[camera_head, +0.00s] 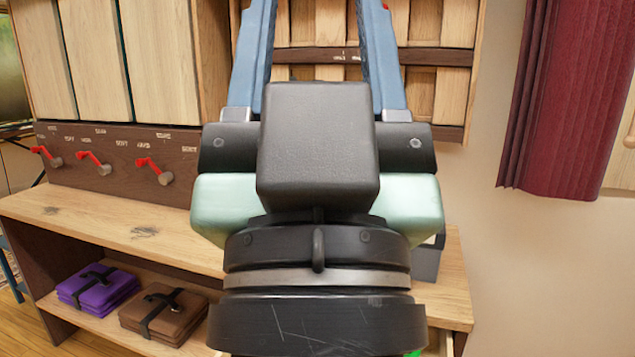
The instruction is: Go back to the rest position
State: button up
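My gripper (316,45) fills the middle of the head view, pointing up and away. Its two blue fingers stand well apart, and I see nothing between them except the wooden cabinet behind. The fingertips are cut off by the top edge. The black and pale green gripper body hides the middle of the bench. The rest position itself is not marked in view.
A wooden bench (120,228) runs behind my gripper, with red-handled levers (95,163) on a dark panel (120,186) above it. A purple bundle (97,287) and a brown bundle (163,312) lie on the lower shelf. A dark red curtain (570,95) hangs at right beside bare wall.

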notch_tip(320, 180, up, 26)
jog(key=p, duration=2.5)
jog(key=shift+f, duration=0.25)
jog(key=shift+s+f, duration=0.1)
jog(key=shift+s, duration=0.1)
